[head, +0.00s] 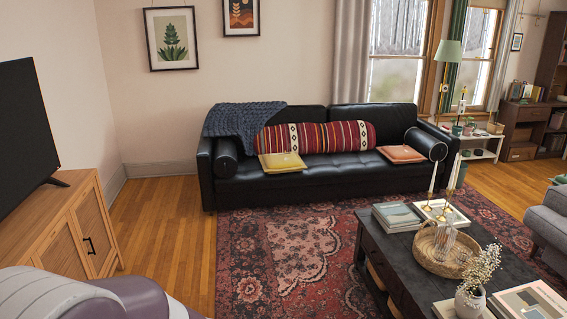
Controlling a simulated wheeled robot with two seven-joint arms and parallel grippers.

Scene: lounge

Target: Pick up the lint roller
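I cannot make out a lint roller anywhere in the head view. The dark coffee table (392,267) at the lower right holds books, a woven tray and a vase, but nothing on it is clearly a lint roller. The black sofa (330,180) against the back wall holds only cushions, bolsters and a blanket that I can tell. Neither of my grippers is in view.
A wooden cabinet (70,237) with a television (24,133) stands at the left. A patterned red rug (285,255) covers the middle floor, which is clear. A grey armchair (549,220) is at the right edge. A white low shelf (481,148) stands under the window.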

